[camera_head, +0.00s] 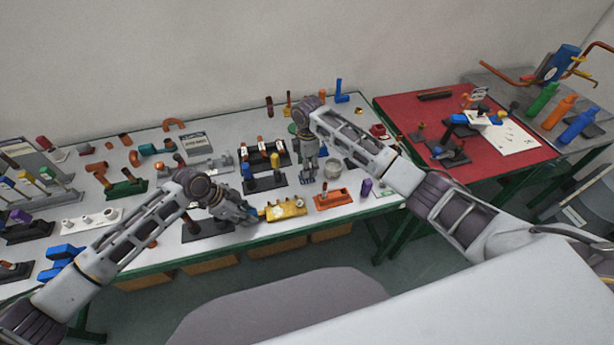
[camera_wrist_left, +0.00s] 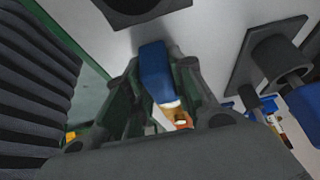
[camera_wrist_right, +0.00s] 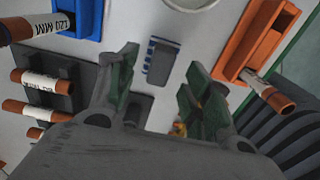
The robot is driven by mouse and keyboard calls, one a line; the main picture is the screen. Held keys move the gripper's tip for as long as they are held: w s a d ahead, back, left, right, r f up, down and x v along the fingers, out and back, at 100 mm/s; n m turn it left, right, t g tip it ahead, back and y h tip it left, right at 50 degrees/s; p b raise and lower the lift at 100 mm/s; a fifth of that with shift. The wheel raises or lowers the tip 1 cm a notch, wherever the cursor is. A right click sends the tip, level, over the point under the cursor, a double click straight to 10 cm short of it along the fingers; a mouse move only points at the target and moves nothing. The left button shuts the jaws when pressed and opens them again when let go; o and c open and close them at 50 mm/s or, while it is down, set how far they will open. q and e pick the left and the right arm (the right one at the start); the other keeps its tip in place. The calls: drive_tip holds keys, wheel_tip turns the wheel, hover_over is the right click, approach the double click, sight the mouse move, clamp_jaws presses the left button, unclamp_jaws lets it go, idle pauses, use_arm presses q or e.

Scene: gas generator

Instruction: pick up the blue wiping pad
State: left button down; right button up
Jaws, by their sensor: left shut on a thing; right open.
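A small flat grey piece with blue and white stripes along its edge (camera_wrist_right: 159,62) lies on the white table in the right wrist view, and may be the wiping pad. My right gripper (camera_wrist_right: 160,80) is open over it, with a finger on either side and nothing held. In the head view the right gripper (camera_head: 308,172) points straight down, and a bit of blue shows at its fingertips. My left gripper (camera_head: 244,211) is shut on a blue block (camera_wrist_left: 156,72) near the table's front edge. What the block belongs to is partly hidden by the fingers.
A yellow holder (camera_head: 286,210) stands just right of the left gripper. An orange holder (camera_head: 333,198) stands at the front, right of the right gripper. A dark rack (camera_head: 265,183) with blue and orange pieces stands left.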

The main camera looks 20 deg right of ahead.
drive_tip(key=shift+f, duration=2.1)
drive_tip(key=c, duration=1)
